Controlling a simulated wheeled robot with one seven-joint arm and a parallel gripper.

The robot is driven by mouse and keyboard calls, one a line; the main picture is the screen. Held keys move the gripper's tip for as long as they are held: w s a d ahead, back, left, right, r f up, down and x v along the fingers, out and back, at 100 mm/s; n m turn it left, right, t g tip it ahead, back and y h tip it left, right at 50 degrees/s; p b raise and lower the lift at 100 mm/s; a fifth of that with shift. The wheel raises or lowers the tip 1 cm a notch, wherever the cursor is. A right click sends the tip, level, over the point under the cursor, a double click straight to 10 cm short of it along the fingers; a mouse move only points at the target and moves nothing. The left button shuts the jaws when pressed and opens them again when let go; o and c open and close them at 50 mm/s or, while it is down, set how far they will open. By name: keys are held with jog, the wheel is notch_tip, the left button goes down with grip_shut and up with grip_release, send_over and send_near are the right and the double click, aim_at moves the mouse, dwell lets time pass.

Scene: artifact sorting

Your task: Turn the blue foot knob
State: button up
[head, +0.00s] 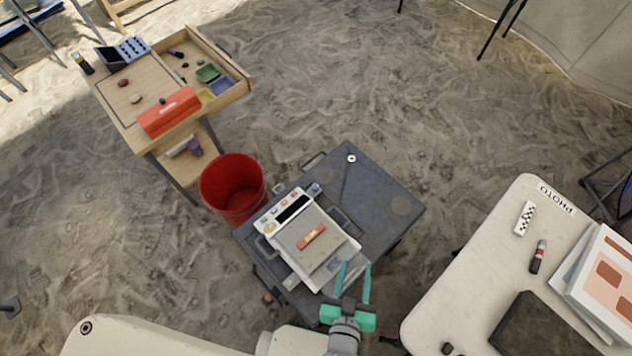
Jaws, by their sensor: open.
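A white weighing scale (325,265) with a dark display sits on a grey case-like table (383,180). A small reddish-brown piece (311,236) lies on its square pan (300,225). A small blue knob (316,187) shows at the scale's far right corner, beside the display end; it looks like the blue foot knob. My gripper (354,268) has teal fingers, open and empty, over the scale's near right edge. It is apart from the blue knob, which lies farther up in the picture. I cannot tell the fingers' height above the scale.
A red bucket (232,186) stands left of the grey table. A wooden desk (130,108) with trays and a red-orange box (168,111) is at upper left. A white table (470,260) marked PHOTO is at right. Sand between them is mostly clear.

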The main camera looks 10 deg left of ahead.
jog(key=w+d+f+m+g+h, duration=0.1)
jog(key=w+d+f, duration=0.25)
jog(key=w, duration=0.35)
jog(key=w+d+f+m+g+h, duration=0.1)
jog(key=w+d+f+g, duration=0.2)
jog(key=w, duration=0.4)
jog(key=w+d+f+m+h, duration=0.1)
jog(key=w+d+f+h, duration=0.15)
jog(key=w+f, duration=0.4)
jog(key=m+g+y, duration=0.4)
jog(key=g+y, duration=0.1)
jog(key=g, duration=0.4)
send_near(315, 186)
notch_tip(315, 186, down, 8)
jog(key=shift+w+a+f, duration=0.1)
jog(key=shift+a+f, duration=0.05)
jog(key=shift+c, duration=0.4)
grip_shut()
